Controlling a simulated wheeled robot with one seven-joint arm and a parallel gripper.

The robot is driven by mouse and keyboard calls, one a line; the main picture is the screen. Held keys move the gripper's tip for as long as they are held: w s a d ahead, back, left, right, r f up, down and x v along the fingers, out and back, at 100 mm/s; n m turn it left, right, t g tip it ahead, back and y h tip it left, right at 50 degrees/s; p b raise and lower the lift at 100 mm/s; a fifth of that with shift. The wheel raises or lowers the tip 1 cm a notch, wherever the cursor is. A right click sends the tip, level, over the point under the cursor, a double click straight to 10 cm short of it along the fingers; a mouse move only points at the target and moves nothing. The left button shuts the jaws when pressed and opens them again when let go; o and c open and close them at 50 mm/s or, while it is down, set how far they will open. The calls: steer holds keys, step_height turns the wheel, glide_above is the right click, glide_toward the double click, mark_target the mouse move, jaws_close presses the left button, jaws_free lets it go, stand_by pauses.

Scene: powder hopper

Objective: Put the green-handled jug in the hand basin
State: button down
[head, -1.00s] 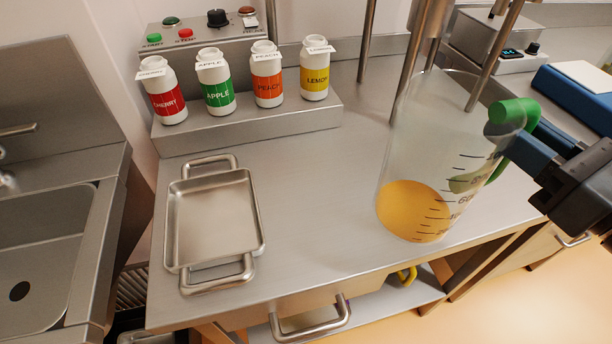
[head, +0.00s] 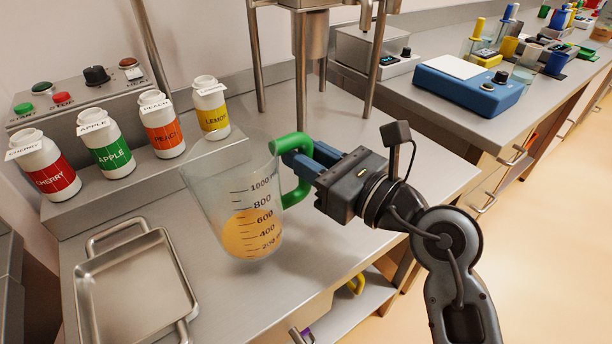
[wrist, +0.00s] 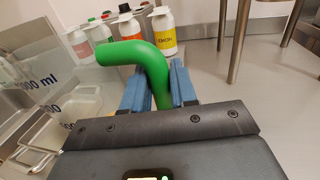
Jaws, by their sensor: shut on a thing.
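The clear jug (head: 232,200) with a green handle (head: 300,172) and black volume marks holds some orange-yellow contents. My gripper (head: 292,158) is shut on the green handle. The jug is held upright or slightly tilted above the steel bench, its base seemingly clear of the top. In the wrist view the green handle (wrist: 150,72) runs between my blue fingers (wrist: 155,92), and part of the jug wall (wrist: 38,75) shows at left. The hand basin is not clearly in view; only a steel edge (head: 10,270) shows at far left.
A steel tray (head: 135,290) with handles lies on the bench, front left. Cherry (head: 45,168), apple (head: 105,145), peach (head: 160,125) and lemon (head: 211,106) bottles stand on a steel step behind. A hopper frame (head: 300,60) and a blue scale (head: 468,88) stand farther right.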

mark_target(306, 191)
steer(key=shift+f+b, duration=0.45)
steer(key=shift+f, duration=1.7)
steer(key=c, duration=0.9)
jaws_free()
steer(key=v, duration=1.2)
steer(key=shift+r+b, duration=0.2)
steer(key=shift+b, duration=0.2)
